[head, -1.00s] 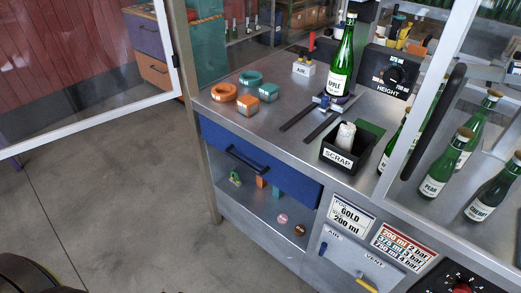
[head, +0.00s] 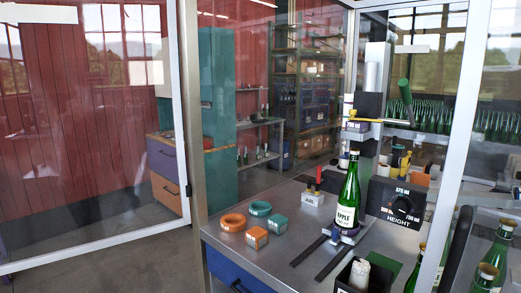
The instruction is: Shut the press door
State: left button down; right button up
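A white-framed glass panel (head: 100,140) fills the left of the head view, standing out beside the bench, with the press front open to its right. Another white-framed glass panel (head: 455,140) stands at the right, with a long black handle (head: 455,248) beside its frame. I cannot tell for certain which panel is the press door. Between them is the press (head: 368,105), with a green bottle labelled APPLE (head: 348,200) upright below its head. Neither of my grippers is in view.
On the bench (head: 285,225) lie orange (head: 232,221) and teal (head: 260,208) rings and two small boxes. A black scrap bin (head: 345,275), an AIR block (head: 313,198) and a HEIGHT dial (head: 402,205) stand near the bottle. Green bottles (head: 487,270) stand at the right.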

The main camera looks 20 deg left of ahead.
aim_at(12, 13)
jog(key=k+j+z, duration=0.1)
jog(key=j, duration=1)
jog(key=k+j+z, duration=0.15)
jog(key=j, duration=0.3)
jog(key=k+j+z, duration=0.1)
jog(key=j, duration=0.4)
jog(key=k+j+z, duration=0.15)
jog(key=j, duration=0.3)
jog(key=k+j+z, duration=0.1)
jog(key=k+j, duration=0.15)
jog(key=j, duration=0.15)
jog(key=k+j+z, duration=0.15)
jog(key=j, duration=0.25)
jog(key=k+j+z, duration=0.1)
jog(key=k+j, duration=0.15)
jog(key=j, duration=0.15)
jog(key=j+z, duration=0.1)
jog(key=j, duration=0.3)
jog(key=k+j+z, duration=0.15)
jog(key=j, duration=0.25)
jog(key=j+z, duration=0.1)
jog(key=j, duration=0.3)
jog(key=k+j+z, duration=0.1)
jog(key=j, duration=0.25)
jog(key=k+j+z, duration=0.15)
jog(key=j, duration=0.2)
jog(key=k+j+z, duration=0.1)
jog(key=j, duration=0.7)
jog(key=i+j+z, duration=0.1)
jog(key=j, duration=0.35)
